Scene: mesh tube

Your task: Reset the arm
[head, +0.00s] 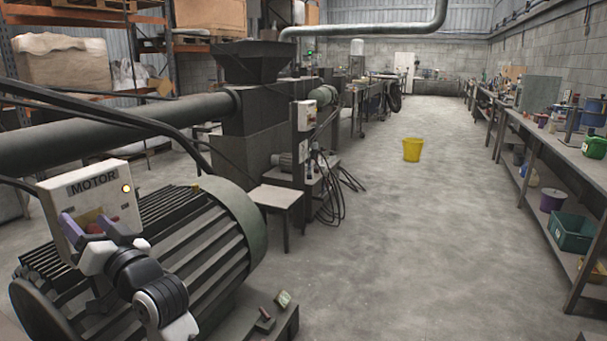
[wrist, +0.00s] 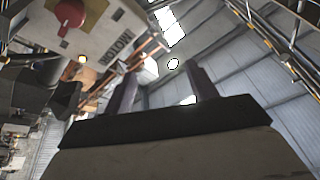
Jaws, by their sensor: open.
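My arm rises at the lower left of the head view, in front of a large ribbed motor (head: 210,245). My gripper (head: 85,218) has purple fingers, spread apart, in front of the control box marked MOTOR (head: 125,205). The box has a small lit lamp (head: 126,188) at its right. In the wrist view the two fingers of my gripper (wrist: 158,88) stand apart with nothing between them. There the MOTOR box (wrist: 95,25) is at the upper left, with a red knob (wrist: 69,13) and the glowing lamp. I cannot tell whether a finger touches the box.
Black cables and a thick pipe (head: 120,130) run close above and behind the arm. A stool (head: 278,197) stands beside the machine. A yellow bucket (head: 412,150) is on the open floor. A long workbench (head: 560,148) lines the right wall.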

